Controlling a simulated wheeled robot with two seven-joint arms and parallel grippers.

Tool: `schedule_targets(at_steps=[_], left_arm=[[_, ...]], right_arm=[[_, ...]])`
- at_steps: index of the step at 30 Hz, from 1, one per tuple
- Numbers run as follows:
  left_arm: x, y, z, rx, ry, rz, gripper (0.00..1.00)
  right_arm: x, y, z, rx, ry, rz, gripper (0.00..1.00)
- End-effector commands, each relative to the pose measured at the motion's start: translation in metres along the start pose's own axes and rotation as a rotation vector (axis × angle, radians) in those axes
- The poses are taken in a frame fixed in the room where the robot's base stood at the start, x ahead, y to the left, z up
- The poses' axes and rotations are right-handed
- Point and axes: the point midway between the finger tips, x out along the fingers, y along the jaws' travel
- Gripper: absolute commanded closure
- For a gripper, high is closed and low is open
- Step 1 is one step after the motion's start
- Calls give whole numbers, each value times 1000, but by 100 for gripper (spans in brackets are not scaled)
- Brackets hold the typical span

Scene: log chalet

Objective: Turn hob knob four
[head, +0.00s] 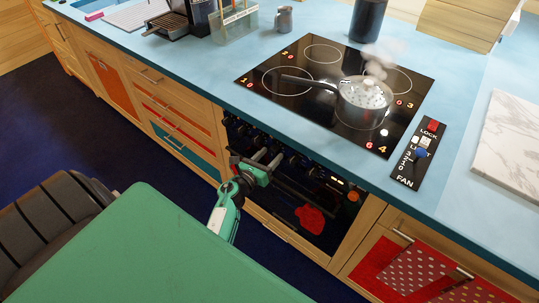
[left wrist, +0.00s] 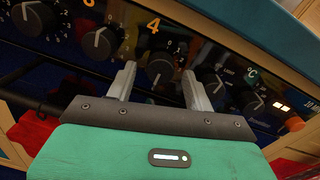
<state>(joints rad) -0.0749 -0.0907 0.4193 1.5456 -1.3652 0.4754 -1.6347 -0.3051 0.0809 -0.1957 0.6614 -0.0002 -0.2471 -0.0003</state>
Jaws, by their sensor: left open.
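My left gripper (left wrist: 158,80) is open, with one grey finger on each side of this knob. I cannot tell whether the fingers touch it. In the head view my left gripper (head: 262,167) is at the oven front below the counter edge and hides part of the knob row. The black hob (head: 300,103) shows a red 6 beside the 4 label. My right gripper is out of view.
Knob three (left wrist: 98,43) is left of knob four, and an oven knob (left wrist: 214,88) is to its right. A steaming pot (head: 365,104) stands on the hob's front right zone. A fan panel (head: 407,170) lies right of the hob.

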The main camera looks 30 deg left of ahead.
Motion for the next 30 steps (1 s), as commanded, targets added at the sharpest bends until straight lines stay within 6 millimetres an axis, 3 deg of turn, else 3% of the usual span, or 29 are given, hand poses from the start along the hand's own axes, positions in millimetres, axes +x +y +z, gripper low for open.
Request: schedule_targets(at_steps=[10,17,18,30], left_arm=[[4,0,0,0,0,0,47],[4,0,0,0,0,0,90],[4,0,0,0,0,0,92],[3,0,1,-83,4,0,92]], right_arm=[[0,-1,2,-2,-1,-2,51],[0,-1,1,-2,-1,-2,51],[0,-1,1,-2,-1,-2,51],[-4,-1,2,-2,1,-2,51]])
